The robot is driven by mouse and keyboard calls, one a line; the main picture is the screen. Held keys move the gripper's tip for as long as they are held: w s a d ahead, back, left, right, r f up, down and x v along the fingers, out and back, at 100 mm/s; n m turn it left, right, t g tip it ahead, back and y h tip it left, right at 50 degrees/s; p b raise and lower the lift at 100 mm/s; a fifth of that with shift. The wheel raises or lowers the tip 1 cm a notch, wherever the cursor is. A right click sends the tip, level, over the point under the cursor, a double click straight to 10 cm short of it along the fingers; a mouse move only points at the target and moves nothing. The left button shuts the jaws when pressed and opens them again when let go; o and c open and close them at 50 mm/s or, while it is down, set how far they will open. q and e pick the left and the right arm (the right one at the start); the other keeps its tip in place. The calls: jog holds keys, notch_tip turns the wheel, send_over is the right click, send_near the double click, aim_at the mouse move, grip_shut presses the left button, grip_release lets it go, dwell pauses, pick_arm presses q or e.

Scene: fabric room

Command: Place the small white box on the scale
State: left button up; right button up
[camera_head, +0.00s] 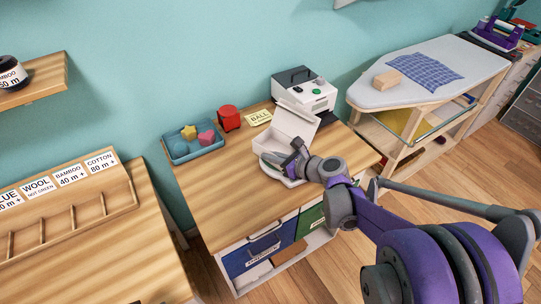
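My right gripper (281,151) reaches in from the right, low over the table at the box's near side. Its fingers look spread apart; whether they touch the box I cannot tell. A pale, rounded flat thing shows partly under the gripper, and I cannot tell if it is the scale. A white device (318,97) with a dark top and a green button stands behind the box. My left gripper is not in view.
A blue tray (178,155) with a yellow star and a pink heart, a red container (229,118) and a yellow label card (259,118) share the table (215,195). Its front left is clear. An ironing board (400,98) stands right, a labelled rack (75,215) left.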

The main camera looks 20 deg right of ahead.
jog(key=o, duration=0.4)
jog(key=shift+r, duration=0.25)
jog(key=p+v, duration=0.1)
jog(key=v, duration=1)
jog(key=s+a+f+n+g+h, duration=0.1)
jog(key=s+a+f+n+g, duration=0.45)
jog(key=s+a+n, duration=0.55)
jog(key=s+f+n+h, duration=0.1)
jog(key=s+n, duration=0.1)
jog(key=n, duration=0.4)
jog(key=s+f+n+g+h, duration=0.1)
jog(key=s+n+h, duration=0.1)
jog(key=n, duration=0.5)
jog(key=s+d+f+n+g+h, duration=0.1)
jog(key=s+n, duration=0.1)
jog(key=n, duration=0.5)
jog(key=shift+s+d+f+h, duration=0.1)
jog(key=shift+s+d+h, duration=0.05)
jog(key=shift+s+h, duration=0.25)
